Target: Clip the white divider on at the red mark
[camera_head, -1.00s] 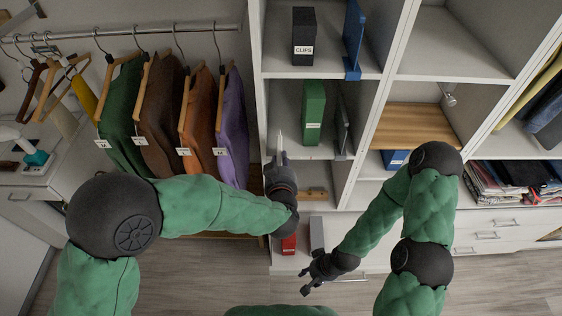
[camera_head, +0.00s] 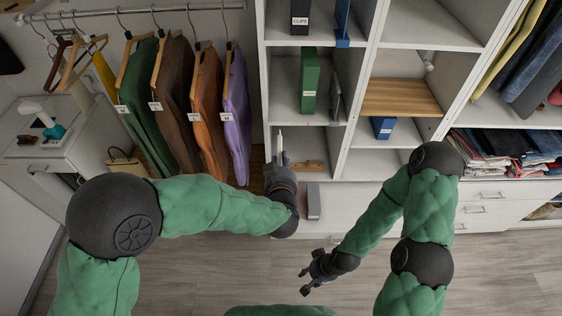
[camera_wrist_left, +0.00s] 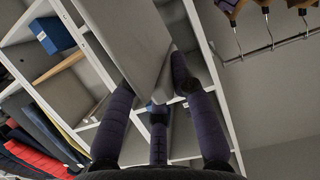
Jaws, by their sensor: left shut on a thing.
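The white divider (camera_head: 280,143) is a thin pale panel standing upright in my left gripper (camera_head: 279,163). The gripper is shut on its lower end, in front of the lower left cubby (camera_head: 318,143). In the left wrist view the divider (camera_wrist_left: 135,40) shows as a broad grey-white plate between the dark fingers (camera_wrist_left: 158,105), with cubbies behind it. My right gripper (camera_head: 306,278) is open and empty, low in front of the drawers.
A green binder (camera_head: 309,85), a grey upright panel (camera_head: 336,95) and a blue divider (camera_head: 342,25) stand in the cubbies above. A wooden piece (camera_head: 309,166) lies in the lower cubby. A grey box (camera_head: 313,201) stands below. Clothes (camera_head: 207,110) hang at left.

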